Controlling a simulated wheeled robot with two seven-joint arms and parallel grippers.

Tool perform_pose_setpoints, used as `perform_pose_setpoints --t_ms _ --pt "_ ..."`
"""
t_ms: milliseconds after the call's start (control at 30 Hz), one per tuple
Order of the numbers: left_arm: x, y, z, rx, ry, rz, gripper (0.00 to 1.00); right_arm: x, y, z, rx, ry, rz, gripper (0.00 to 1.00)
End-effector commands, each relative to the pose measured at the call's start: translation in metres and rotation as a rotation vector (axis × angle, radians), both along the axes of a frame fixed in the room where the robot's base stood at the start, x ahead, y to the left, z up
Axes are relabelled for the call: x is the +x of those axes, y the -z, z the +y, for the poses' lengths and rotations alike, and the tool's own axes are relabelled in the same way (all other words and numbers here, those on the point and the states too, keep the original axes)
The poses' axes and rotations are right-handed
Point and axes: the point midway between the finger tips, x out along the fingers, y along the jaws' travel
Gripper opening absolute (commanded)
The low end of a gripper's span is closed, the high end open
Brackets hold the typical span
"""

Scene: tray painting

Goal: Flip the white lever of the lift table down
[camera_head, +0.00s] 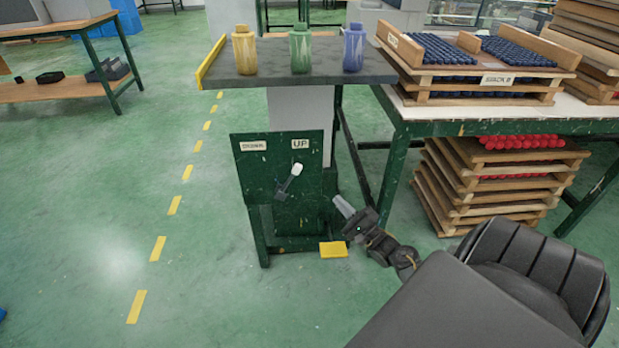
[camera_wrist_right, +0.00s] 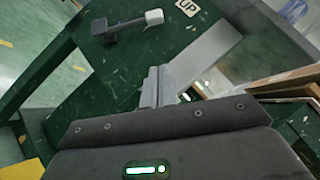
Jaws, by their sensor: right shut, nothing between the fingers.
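The lift table's green panel (camera_head: 255,178) carries a DOWN label (camera_head: 253,146) at left and an UP label (camera_head: 300,144) at right. The white-tipped lever (camera_head: 296,170) tilts up and right towards UP. In the right wrist view the lever (camera_wrist_right: 153,17) lies near the top, beside the UP label (camera_wrist_right: 187,7). My right gripper (camera_head: 341,204) is to the right of the panel and lower than the lever tip. In the wrist view its fingers (camera_wrist_right: 158,84) are shut and empty, apart from the lever. My left gripper is not in view.
Yellow, green and blue bottles stand on the grey lift table top (camera_head: 215,78). A yellow pedal (camera_head: 333,250) is at its foot. A green-framed table (camera_head: 480,128) with wooden trays (camera_head: 487,87) stands at right, more trays under it.

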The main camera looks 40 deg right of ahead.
Motion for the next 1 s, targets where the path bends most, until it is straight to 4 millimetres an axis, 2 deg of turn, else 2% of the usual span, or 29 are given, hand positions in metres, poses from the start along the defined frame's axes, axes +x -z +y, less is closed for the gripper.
perform_pose_setpoints --t_ms 167,267,667,800,1000 --pt "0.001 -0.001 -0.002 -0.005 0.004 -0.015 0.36 0.008 -0.002 0.001 -0.001 -0.001 0.0 0.0" --pt "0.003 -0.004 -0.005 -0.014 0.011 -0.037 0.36 0.021 -0.007 0.002 -0.001 0.0 -0.001 0.0" --pt "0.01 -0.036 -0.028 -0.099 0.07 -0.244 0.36 0.096 -0.035 0.006 -0.002 0.001 0.0 0.0" --pt "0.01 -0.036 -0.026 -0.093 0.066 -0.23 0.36 0.105 -0.046 0.022 0.0 0.0 0.001 0.0" --pt "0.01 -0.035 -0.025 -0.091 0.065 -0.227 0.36 0.113 -0.053 0.032 -0.001 0.001 0.001 0.0"
